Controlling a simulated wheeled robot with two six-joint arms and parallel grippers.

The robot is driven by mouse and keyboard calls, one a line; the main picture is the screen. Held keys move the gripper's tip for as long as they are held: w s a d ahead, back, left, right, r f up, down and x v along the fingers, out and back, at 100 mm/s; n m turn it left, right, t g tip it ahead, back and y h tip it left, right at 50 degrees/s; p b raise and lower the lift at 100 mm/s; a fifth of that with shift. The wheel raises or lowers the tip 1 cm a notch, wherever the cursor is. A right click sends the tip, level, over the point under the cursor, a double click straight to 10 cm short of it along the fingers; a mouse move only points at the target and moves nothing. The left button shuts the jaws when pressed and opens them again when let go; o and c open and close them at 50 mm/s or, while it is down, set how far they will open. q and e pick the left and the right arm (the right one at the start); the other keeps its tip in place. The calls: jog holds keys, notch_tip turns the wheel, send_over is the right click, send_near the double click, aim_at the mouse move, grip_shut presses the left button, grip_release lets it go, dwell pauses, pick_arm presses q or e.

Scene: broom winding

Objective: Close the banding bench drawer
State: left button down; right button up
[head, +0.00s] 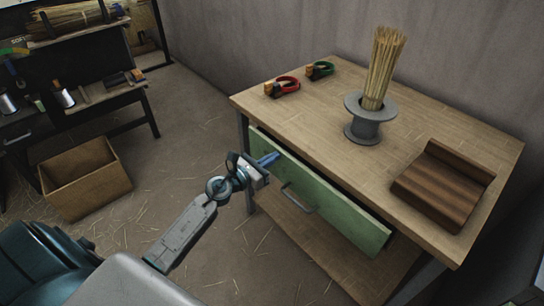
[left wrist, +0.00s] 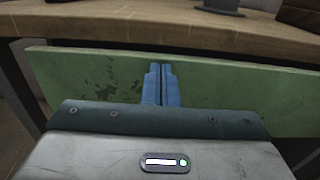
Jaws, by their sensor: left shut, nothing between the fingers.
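The banding bench (head: 400,137) has a wooden top and a green drawer (head: 335,205) under its front edge. The drawer stands partly open, its front sticking out from under the top, with a grey bar handle (head: 297,200) in the middle. My left gripper (head: 268,160) is shut and empty, with blue fingers pointing at the left part of the drawer front. In the left wrist view the shut fingers (left wrist: 160,82) overlap the green drawer front (left wrist: 230,95); I cannot tell whether they touch it. My right gripper is not in view.
A cardboard box (head: 85,178) lies on the floor at left, beside a dark workbench (head: 90,95). Straw litters the open floor.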

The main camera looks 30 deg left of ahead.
aim_at(283, 150)
pick_arm(q)
jog(key=shift+w+d, duration=0.1)
jog(key=shift+w, duration=0.1)
jog(key=x, duration=0.4)
jog(key=shift+r, duration=0.2)
jog(key=shift+r, duration=0.1)
